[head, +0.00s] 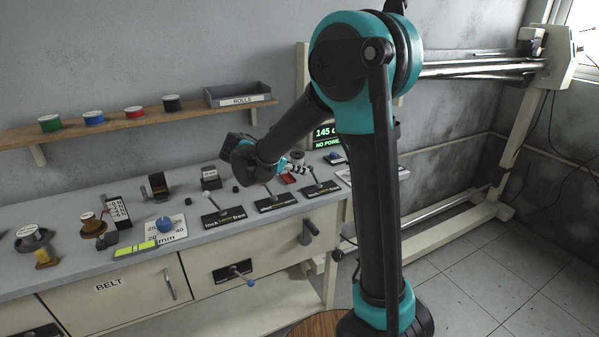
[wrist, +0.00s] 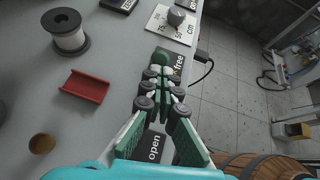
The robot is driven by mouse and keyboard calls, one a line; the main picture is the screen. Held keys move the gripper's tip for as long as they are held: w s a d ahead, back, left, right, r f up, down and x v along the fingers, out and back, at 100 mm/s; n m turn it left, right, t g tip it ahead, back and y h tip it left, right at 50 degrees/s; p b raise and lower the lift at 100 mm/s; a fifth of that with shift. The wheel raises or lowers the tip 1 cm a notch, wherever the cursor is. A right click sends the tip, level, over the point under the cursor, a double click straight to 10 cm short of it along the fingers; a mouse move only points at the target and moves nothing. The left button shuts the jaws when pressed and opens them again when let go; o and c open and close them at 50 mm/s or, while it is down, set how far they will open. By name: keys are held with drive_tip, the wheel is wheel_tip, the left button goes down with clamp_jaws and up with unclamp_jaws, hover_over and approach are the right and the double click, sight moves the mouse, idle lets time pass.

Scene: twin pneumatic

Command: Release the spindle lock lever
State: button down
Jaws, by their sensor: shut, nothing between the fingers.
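Several labelled levers stand along the bench. In the head view, a near lever (head: 213,203) has a plate reading "lock" and "free". A middle lever (head: 270,192) and a far lever (head: 315,176) have plates too small to read fully. I cannot tell which is the spindle lock. My gripper (head: 304,169) is beside the far lever. In the wrist view, my gripper (wrist: 163,77) is shut and empty. A green knob (wrist: 162,58) is just past its fingertips, by a plate reading "free" (wrist: 179,66); contact is unclear. The fingers partly hide that plate.
A red tray (wrist: 84,87) and a wire spool (wrist: 69,33) sit left of my fingers. A grey dial (wrist: 176,16) stands beyond them. An "open" plate (wrist: 154,148) is below the gripper. A display (head: 325,138) reads "NO POWER". Open floor (wrist: 235,80) lies right of the bench.

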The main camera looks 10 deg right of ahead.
drive_tip(key=shift+w+d+r, duration=0.1)
drive_tip(key=shift+d+r, duration=0.1)
drive_tip(key=shift+w+d+r+g+y, duration=0.2)
drive_tip(key=shift+d+r+g+y, duration=0.25)
drive_tip(key=shift+d+y, duration=0.35)
drive_tip(key=w+d+r+g+y, duration=0.1)
drive_tip(key=w+d+g+y, duration=0.1)
drive_tip(key=d+y, duration=0.4)
drive_tip(key=shift+w+d+r+m, duration=0.2)
drive_tip(key=shift+w+d+m, duration=0.1)
drive_tip(key=shift+d, duration=0.05)
idle(0.4)
